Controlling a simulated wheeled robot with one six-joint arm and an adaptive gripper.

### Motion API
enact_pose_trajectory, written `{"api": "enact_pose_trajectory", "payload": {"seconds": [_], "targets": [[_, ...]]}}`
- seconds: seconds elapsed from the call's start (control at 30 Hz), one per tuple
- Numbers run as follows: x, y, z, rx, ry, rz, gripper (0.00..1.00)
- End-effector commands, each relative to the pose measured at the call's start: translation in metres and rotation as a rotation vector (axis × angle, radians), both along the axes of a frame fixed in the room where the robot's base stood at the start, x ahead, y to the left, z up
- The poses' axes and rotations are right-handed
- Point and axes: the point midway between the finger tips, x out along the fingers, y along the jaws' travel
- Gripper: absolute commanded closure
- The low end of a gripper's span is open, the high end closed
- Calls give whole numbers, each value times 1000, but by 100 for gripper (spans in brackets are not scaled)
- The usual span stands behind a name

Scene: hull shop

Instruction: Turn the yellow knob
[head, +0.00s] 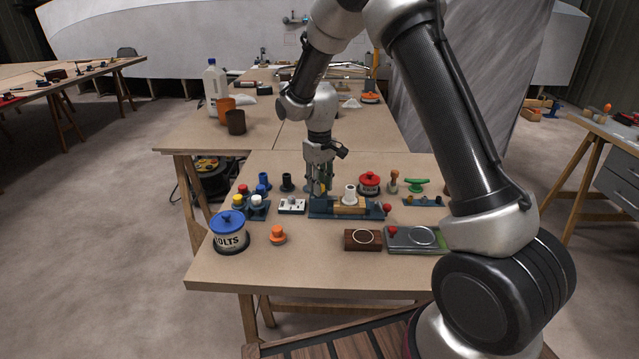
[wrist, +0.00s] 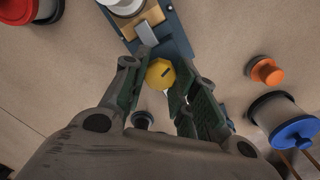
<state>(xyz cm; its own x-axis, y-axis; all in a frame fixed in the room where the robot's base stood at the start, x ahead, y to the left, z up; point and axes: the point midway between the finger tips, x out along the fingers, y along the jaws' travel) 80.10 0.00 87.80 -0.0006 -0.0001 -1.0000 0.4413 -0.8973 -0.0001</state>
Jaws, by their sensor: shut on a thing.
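The yellow knob (wrist: 160,73) shows in the wrist view as a faceted yellow top with a dark slot mark. It is at the end of a long blue base (wrist: 181,40) that also bears a wooden block and a white cylinder. My gripper (wrist: 157,82) comes down over the knob with one finger on each side, shut on it. In the head view my gripper (head: 319,190) stands upright over the left end of the blue base (head: 372,213); its fingers hide the knob there.
The white cylinder (head: 350,193) and a red-lidded tin (head: 369,182) are right of my gripper. A white switch box (head: 292,206) is close at its left. A blue-lidded tin (head: 230,233) and an orange knob (head: 278,236) stand in front left.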

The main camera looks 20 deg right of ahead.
Motion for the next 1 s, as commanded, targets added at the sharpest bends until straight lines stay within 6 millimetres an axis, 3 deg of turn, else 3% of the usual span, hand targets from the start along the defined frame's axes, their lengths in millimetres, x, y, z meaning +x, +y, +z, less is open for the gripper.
{"api": "enact_pose_trajectory", "payload": {"seconds": [1.0], "targets": [[1,0,1,0,-3,943,96]]}}
